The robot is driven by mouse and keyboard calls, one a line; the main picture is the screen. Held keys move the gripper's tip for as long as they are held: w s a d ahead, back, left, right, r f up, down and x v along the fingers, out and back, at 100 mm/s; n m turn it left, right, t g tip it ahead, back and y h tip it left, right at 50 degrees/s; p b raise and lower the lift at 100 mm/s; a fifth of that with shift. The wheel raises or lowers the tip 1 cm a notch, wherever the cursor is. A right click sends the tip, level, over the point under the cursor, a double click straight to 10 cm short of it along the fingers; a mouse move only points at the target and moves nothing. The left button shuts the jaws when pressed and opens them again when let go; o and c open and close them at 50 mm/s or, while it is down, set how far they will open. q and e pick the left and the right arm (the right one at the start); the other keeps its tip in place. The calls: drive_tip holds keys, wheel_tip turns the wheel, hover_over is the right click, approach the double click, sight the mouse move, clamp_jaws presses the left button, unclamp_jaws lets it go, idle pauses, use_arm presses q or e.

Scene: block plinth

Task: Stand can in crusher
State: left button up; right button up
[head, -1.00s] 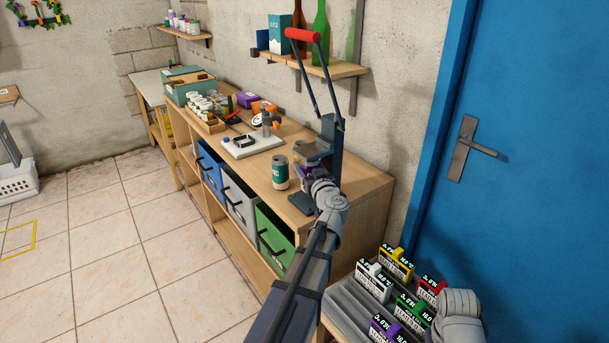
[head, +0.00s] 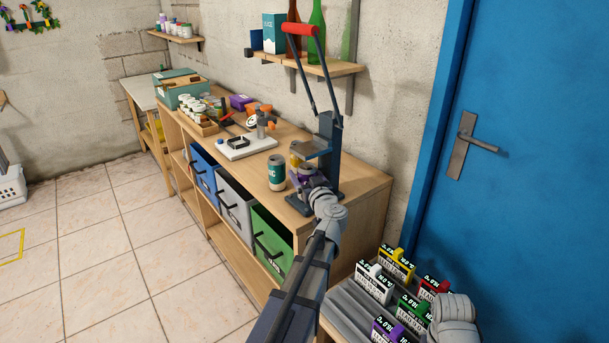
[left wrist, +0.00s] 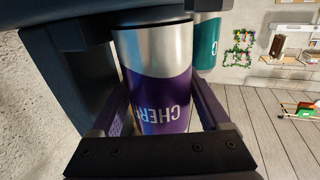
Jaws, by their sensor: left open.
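A silver and purple can marked "CHER…" (left wrist: 155,80) stands between the fingers of my left gripper (left wrist: 160,105) in the left wrist view. The fingers are open around it. In the head view the purple can (head: 305,171) is at the lower part of the dark can crusher (head: 326,150), partly hidden by my left gripper (head: 311,181). The crusher's red-gripped handle (head: 300,29) is raised. Whether the can sits fully on the crusher's base is hard to tell. My right gripper is out of view.
Boxes with coloured labels (head: 398,262) sit at lower right by the blue door (head: 540,150).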

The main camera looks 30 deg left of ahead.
use_arm(q)
drive_tip(key=shift+r, duration=0.25)
drive_tip(key=v, duration=1.2)
